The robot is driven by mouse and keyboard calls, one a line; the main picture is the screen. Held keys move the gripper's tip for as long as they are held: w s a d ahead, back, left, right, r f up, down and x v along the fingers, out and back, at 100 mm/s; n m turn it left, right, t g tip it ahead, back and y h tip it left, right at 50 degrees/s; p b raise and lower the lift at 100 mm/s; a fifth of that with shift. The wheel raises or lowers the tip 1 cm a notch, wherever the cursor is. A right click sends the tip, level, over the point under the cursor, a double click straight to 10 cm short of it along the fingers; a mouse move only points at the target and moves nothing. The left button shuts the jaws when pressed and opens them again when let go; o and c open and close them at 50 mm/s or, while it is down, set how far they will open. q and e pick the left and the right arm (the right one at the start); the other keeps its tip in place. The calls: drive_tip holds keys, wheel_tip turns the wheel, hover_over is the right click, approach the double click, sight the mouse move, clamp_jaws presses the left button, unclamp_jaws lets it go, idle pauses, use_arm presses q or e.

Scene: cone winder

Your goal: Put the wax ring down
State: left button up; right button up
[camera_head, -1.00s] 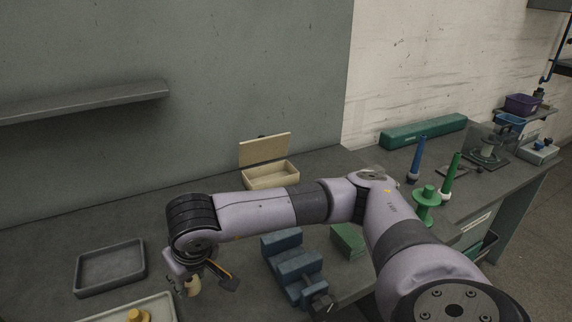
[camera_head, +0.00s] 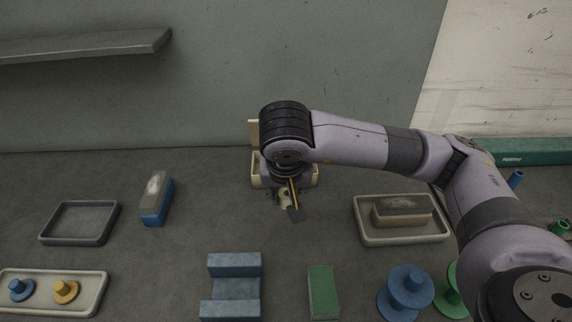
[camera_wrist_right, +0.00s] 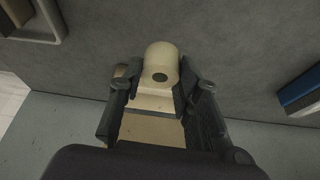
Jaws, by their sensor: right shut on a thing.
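My right gripper (camera_head: 288,204) is shut on the cream wax ring (camera_head: 284,195), which is partly hidden by a finger in the head view. In the right wrist view the wax ring (camera_wrist_right: 162,63) is a pale rounded piece with a dark hole, between the fingertips of the right gripper (camera_wrist_right: 160,88). An open pale box (camera_head: 314,176) with a raised lid (camera_head: 253,133) stands behind the gripper near the wall, largely hidden by my wrist. The held ring is in front of the box in the head view; its height above the bench is unclear. My left gripper is not in view.
To the right is a tray (camera_head: 365,238) holding a tan block (camera_head: 402,212). To the left are a blue-and-grey block (camera_head: 156,198) and an empty dark tray (camera_head: 80,223). In front are a blue cradle (camera_head: 231,288), a green block (camera_head: 323,291) and a blue spool (camera_head: 406,290).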

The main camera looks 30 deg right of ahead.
drive_tip(key=w+d+p, duration=0.1)
drive_tip(key=w+d, duration=0.1)
drive_tip(key=w, duration=0.3)
drive_tip(key=w+d+f+p, duration=0.1)
drive_tip(key=w+d+p, duration=0.1)
drive_tip(key=w, duration=0.3)
drive_tip(key=w+d+f+p, duration=0.1)
drive_tip(key=w+d, duration=0.2)
drive_tip(key=w, duration=0.2)
drive_tip(key=shift+w+d+f, duration=0.1)
drive_tip(key=shift+w+f, duration=0.05)
drive_tip(key=shift+f, duration=0.1)
drive_tip(key=shift+f+p, duration=0.4)
drive_tip(key=shift+f, duration=0.25)
drive_tip(key=x, duration=0.1)
drive_tip(key=p+x, duration=0.1)
drive_tip(key=x, duration=0.1)
drive_tip(key=shift+s, duration=0.25)
drive_tip(key=shift+w+f, duration=0.1)
drive_tip(key=shift+f, duration=0.1)
